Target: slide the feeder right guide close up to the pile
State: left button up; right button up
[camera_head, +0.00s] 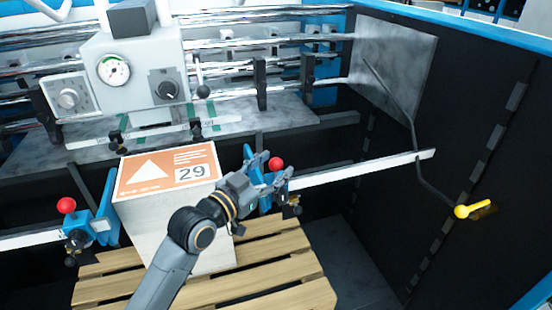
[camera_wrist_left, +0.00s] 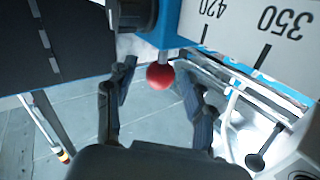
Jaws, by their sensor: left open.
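The pile (camera_head: 165,222), a tall block with an orange top sheet marked 29, stands on a wooden pallet. The right guide (camera_head: 249,157) is blue with a red ball knob (camera_head: 276,163) and sits on a white rail right of the pile. A gap between guide and pile is hard to judge because my arm covers part of it. My left gripper (camera_head: 271,172) is open at the knob. In the left wrist view the red knob (camera_wrist_left: 160,76) shows between the spread fingers, below the blue guide body (camera_wrist_left: 176,22). My right gripper is not in view.
The left guide (camera_head: 106,212) with its own red knob (camera_head: 66,205) is at the pile's left side. The white scale rail (camera_head: 365,167) runs on to the right, clear of objects. A yellow-handled lever (camera_head: 462,211) juts from the dark right wall. The pallet (camera_head: 282,262) lies below.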

pick_arm(q)
jog(key=shift+w+d, duration=0.4)
jog(key=shift+w, duration=0.15)
jog(key=shift+d, duration=0.1)
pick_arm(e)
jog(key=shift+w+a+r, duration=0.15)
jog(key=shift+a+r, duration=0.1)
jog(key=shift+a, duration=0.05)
pick_arm(q)
jog(key=shift+c, duration=0.4)
grip_shut()
jog(key=a, duration=0.2)
jog(key=s+a, duration=0.1)
jog(key=a, duration=0.2)
jog(key=s+a+b, duration=0.1)
jog(key=a, duration=0.2)
jog(key=shift+s+a, duration=0.15)
jog(key=shift+s, duration=0.1)
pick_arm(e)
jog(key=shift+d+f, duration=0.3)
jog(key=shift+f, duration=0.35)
